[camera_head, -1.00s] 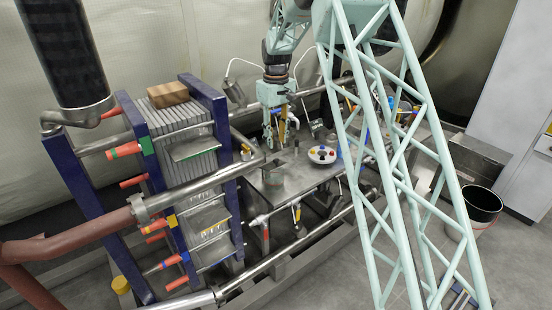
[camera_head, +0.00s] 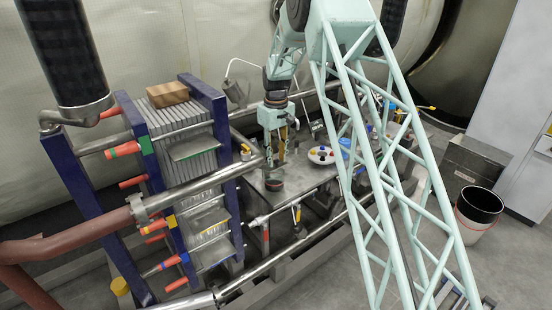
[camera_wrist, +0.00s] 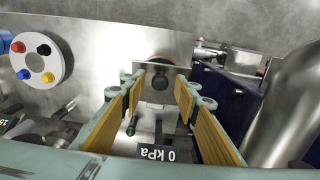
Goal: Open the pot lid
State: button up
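My gripper (camera_head: 276,163) points down over the metal bench, just above the small dark round pot (camera_head: 274,185). In the wrist view its two fingers with yellow-brown pads (camera_wrist: 160,84) stand apart, so it is open.
A white round dish with coloured knobs (camera_head: 321,155) stands right of the pot. A blue-framed plate stack (camera_head: 222,125) with pipes stands close at left. Bare bench (camera_head: 300,177) shows right of the pot. A label reading "0 kPa" (camera_wrist: 160,154) is low in the wrist view.

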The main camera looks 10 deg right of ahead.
grip_shut()
